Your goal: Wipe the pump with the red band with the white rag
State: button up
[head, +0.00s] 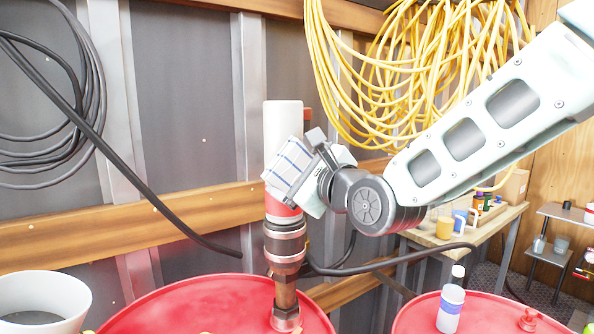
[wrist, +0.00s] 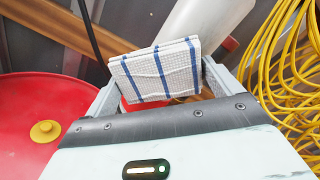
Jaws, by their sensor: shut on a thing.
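The pump (head: 283,125) stands upright on a red drum in the head view. It has a white upper body, a red band (head: 280,210) and a dark lower collar. My gripper (head: 305,180) is shut on the white rag (head: 287,168), which has blue stripes and is folded. The rag is in front of the pump's white body, just above the red band; I cannot tell whether it touches. In the wrist view the rag (wrist: 160,70) sits between the fingers, with the pump's white body (wrist: 210,30) behind it. The rag hides part of the pump.
The pump's red drum (head: 180,305) fills the lower middle. A second red drum (head: 480,318) at the right carries a white bottle (head: 450,308). A white bucket (head: 45,300) is at the lower left. Yellow cable coils (head: 410,60) hang behind my arm. A black hose runs near the pump.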

aim_at(294, 146)
jog(key=shift+x, duration=1.1)
dwell(0.5)
jog(key=shift+w+d, duration=0.6)
jog(key=shift+d, duration=0.2)
jog(key=shift+w+d, duration=0.65)
jog(key=shift+d, duration=0.15)
jog(key=shift+a+r+p, duration=0.1)
jog(key=shift+r+p, duration=0.35)
jog(key=shift+r, duration=0.65)
jog(key=shift+s+a+f+b, duration=0.15)
jog(key=shift+a+b, duration=0.2)
jog(key=shift+a, duration=0.05)
jog(key=shift+s+a+b, duration=0.3)
jog(key=shift+s+a, duration=0.1)
jog(key=shift+a, duration=0.25)
jog(key=shift+s+a+b, duration=0.3)
jog(key=shift+s+a, duration=0.05)
jog(key=shift+a, duration=0.3)
jog(key=shift+w+a+r+p, duration=0.1)
jog(key=shift+r+p, duration=0.45)
jog(key=shift+r, duration=0.6)
jog(key=shift+w+d, duration=0.6)
jog(key=shift+d, duration=0.2)
jog(key=shift+w+d, duration=0.6)
jog(key=shift+d, duration=0.2)
